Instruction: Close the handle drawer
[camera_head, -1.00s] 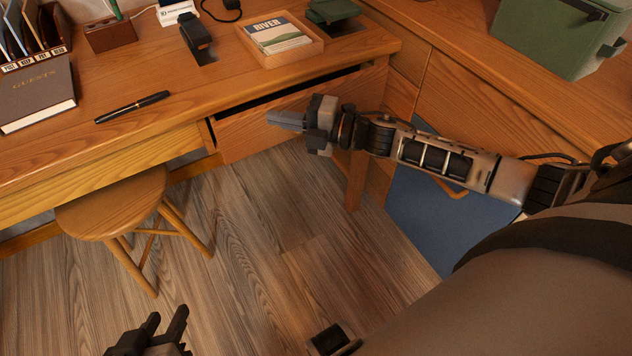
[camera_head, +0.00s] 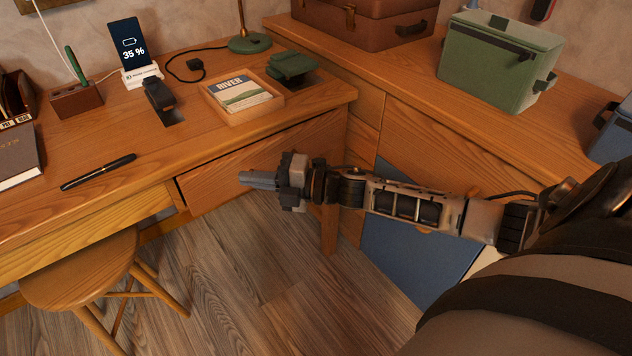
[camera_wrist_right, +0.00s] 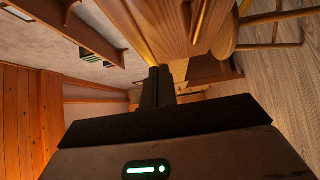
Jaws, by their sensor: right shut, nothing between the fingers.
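The wooden drawer (camera_head: 305,144) is in the desk, below its right part, in the head view. Its front sits close under the desk top, with only a thin dark line along the top and at the left end. I cannot tell if it is fully flush. My right gripper (camera_head: 246,180) is shut and empty in front of the drawer front, pointing left. It hides part of the front, and I see no handle. Contact with the drawer cannot be told. Its shut fingers (camera_wrist_right: 158,87) also show in the right wrist view. My left gripper is out of view.
The desk top (camera_head: 120,130) holds a pen (camera_head: 98,171), a phone on a stand (camera_head: 128,48) and a book tray (camera_head: 242,100). A round stool (camera_head: 80,270) stands at lower left. A side counter with a green box (camera_head: 497,62) is on the right. Floor below the drawer is clear.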

